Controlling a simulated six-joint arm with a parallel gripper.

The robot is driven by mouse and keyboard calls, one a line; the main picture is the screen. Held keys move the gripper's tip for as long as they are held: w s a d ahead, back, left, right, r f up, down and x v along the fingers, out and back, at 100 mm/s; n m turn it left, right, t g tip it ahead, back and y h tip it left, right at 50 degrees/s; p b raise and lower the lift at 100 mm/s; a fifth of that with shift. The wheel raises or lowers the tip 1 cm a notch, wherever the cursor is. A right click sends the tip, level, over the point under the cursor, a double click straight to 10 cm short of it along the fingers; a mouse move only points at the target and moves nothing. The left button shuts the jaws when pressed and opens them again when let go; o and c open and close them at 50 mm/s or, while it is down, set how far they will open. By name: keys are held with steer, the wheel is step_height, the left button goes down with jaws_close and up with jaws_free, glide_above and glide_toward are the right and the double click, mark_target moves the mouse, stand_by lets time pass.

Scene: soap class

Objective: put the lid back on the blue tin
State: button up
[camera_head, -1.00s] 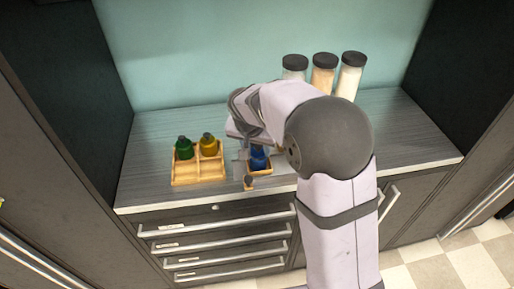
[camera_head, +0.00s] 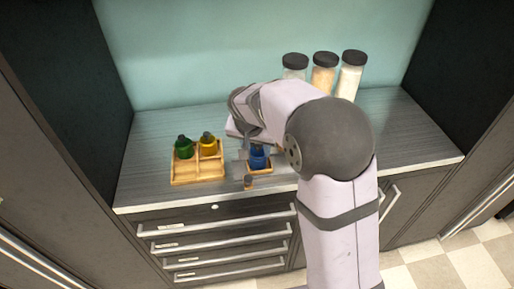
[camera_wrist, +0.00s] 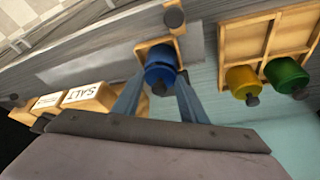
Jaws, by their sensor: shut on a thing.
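The blue tin (camera_head: 258,158) is in a small wooden tray (camera_head: 262,171) on the counter, partly hidden by my arm in the head view. In the wrist view the blue tin (camera_wrist: 160,66) is seen from above, in front of its tray (camera_wrist: 143,45). A small dark knob-like piece (camera_wrist: 159,88) shows at its top, between my fingertips. My gripper (camera_wrist: 158,88) is shut, with a finger on each side of this piece. The exact contact and any gap between lid and tin cannot be made out.
A wooden crate (camera_head: 198,180) to the left holds a green container (camera_head: 184,150) and a yellow container (camera_head: 208,147). A small dark-topped post (camera_head: 248,182) stands at the tray's front. Tall jars (camera_head: 324,75) stand at the back. The right counter is clear.

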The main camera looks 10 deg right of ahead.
stand_by(0.3)
steer(key=o, duration=1.6)
steer(key=shift+c, duration=0.2)
steer(key=shift+r, duration=0.1)
steer(key=shift+r+p, duration=2.5)
steer(key=shift+r, duration=0.95)
steer(key=shift+c, duration=0.6)
jaws_close()
steer(key=shift+f+b, duration=1.9)
steer(key=shift+f, duration=0.3)
